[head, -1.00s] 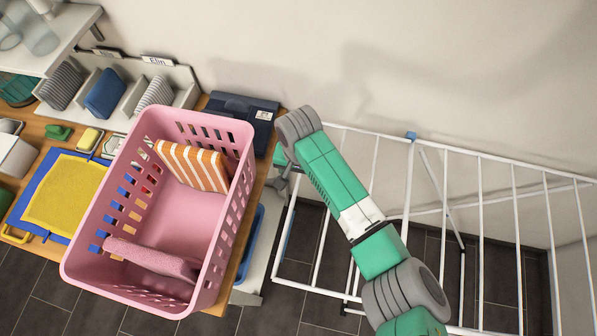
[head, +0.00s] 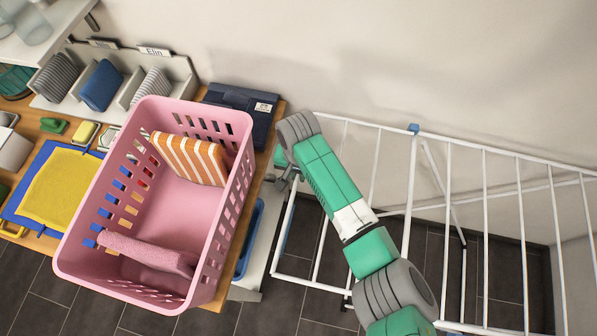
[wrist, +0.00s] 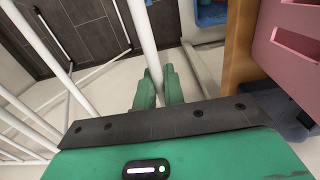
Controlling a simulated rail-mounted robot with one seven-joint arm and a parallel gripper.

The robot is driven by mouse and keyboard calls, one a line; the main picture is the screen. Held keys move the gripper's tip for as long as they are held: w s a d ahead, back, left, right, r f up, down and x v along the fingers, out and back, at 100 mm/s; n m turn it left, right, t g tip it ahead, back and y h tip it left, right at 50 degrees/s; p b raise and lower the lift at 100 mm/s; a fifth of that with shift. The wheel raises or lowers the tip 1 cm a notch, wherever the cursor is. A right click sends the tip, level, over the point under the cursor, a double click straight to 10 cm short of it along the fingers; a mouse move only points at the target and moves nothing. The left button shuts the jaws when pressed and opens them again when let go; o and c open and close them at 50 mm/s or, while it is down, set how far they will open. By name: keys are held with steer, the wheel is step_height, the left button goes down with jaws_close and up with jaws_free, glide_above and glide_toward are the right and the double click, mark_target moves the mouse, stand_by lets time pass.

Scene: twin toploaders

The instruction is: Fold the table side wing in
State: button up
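The white drying rack (head: 409,190) stands right of the table, with its side wing (head: 320,232) reaching out toward the table and still spread. In the head view my gripper (head: 283,182) is at the wing's upper left end, by the table edge, mostly hidden by my wrist. In the wrist view my green fingertips (wrist: 159,88) lie on both sides of a white wing bar (wrist: 142,28), close against it. They look shut on it. The bar's far end is hidden between the fingers.
The pink basket (head: 215,255) stands on the wooden table (head: 262,160), its side near my gripper. A dark blue box (head: 235,105) lies behind it. The wall (head: 400,60) is close behind the rack. Dark floor tiles (head: 270,312) are clear in front.

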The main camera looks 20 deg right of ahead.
jaws_close()
step_height(320, 180, up, 8)
steer(key=p, duration=0.8)
steer(key=shift+s+d+f+p, duration=0.2)
steer(key=shift+s+d+p, duration=0.1)
steer(key=shift+d, duration=0.1)
step_height(320, 180, up, 7)
steer(key=s+d+p, duration=0.2)
steer(key=p, duration=0.6)
steer(key=shift+d+p, duration=0.15)
steer(key=shift+p, duration=0.15)
steer(key=s+d+r+p, duration=0.6)
steer(key=d+r, duration=0.2)
steer(key=r, duration=0.2)
steer(key=shift+s+d+r, duration=0.3)
